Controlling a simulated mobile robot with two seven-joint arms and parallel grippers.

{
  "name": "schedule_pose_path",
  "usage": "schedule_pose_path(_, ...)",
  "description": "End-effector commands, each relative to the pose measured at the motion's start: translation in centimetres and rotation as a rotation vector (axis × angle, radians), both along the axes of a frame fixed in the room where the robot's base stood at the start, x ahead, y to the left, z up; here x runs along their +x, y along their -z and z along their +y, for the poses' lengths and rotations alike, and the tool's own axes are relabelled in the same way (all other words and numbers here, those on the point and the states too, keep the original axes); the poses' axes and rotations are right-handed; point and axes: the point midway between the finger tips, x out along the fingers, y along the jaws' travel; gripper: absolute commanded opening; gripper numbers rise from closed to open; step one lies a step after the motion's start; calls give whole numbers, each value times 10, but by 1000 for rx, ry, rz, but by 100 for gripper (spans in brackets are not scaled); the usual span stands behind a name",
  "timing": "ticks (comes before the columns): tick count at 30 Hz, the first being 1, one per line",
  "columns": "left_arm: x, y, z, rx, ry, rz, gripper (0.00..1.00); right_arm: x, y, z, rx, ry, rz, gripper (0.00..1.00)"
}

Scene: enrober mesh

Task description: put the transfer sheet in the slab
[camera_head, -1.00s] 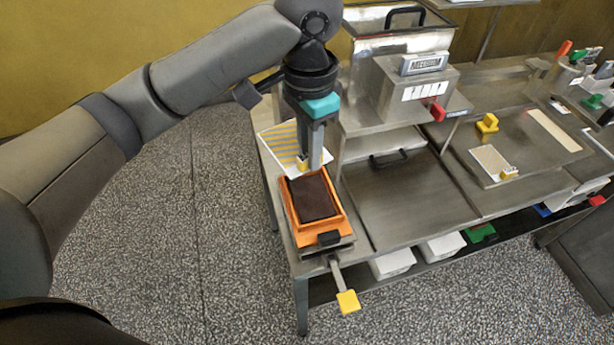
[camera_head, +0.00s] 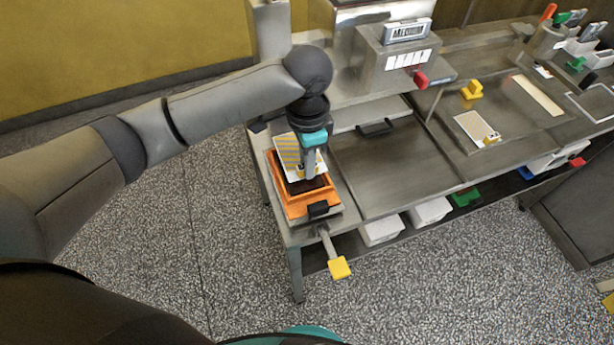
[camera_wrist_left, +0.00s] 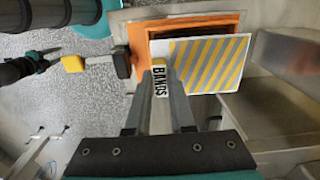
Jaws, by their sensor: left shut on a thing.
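The transfer sheet (camera_head: 289,148), white with yellow-grey diagonal stripes, is in my left gripper (camera_head: 309,171), which is shut on its yellow labelled tab. The sheet hangs over the orange frame (camera_head: 296,208), covering much of the dark brown slab (camera_head: 302,187) inside it. In the left wrist view the sheet (camera_wrist_left: 208,64) lies across the frame (camera_wrist_left: 138,38), offset from it; a strip of slab shows beyond its edge. I cannot tell if sheet and slab touch. A small dark and teal part in the left wrist view, seemingly my right gripper (camera_wrist_left: 42,63), is too small to read.
A black clip (camera_head: 318,209) and a yellow-ended handle (camera_head: 340,267) stick out at the frame's front. A steel machine (camera_head: 391,62) stands behind. The steel plate (camera_head: 385,168) is clear.

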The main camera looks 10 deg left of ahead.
Motion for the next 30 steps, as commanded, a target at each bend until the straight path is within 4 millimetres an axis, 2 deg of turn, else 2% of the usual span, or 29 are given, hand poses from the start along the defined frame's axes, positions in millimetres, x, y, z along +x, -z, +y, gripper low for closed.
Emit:
schedule_pose_path(7, 0, 20, 0, -1, 0, 1, 0, -1, 3, 4, 5, 2, 1, 50)
schedule_pose_path(14, 0, 52, 0, 0, -1, 1, 0, -1, 8, 4, 6, 0, 1, 50)
schedule_pose_path(26, 0, 57, -1, -2, 0, -1, 0, -2, 7, 4, 6, -1, 2, 50)
schedule_pose_path(27, 0, 56, 0, -1, 1, -2, 26, -2, 7, 4, 6, -1, 2, 50)
schedule_pose_path(30, 0, 56, 0, -1, 0, -2, 37, -2, 7, 4, 5, -1, 3, 50)
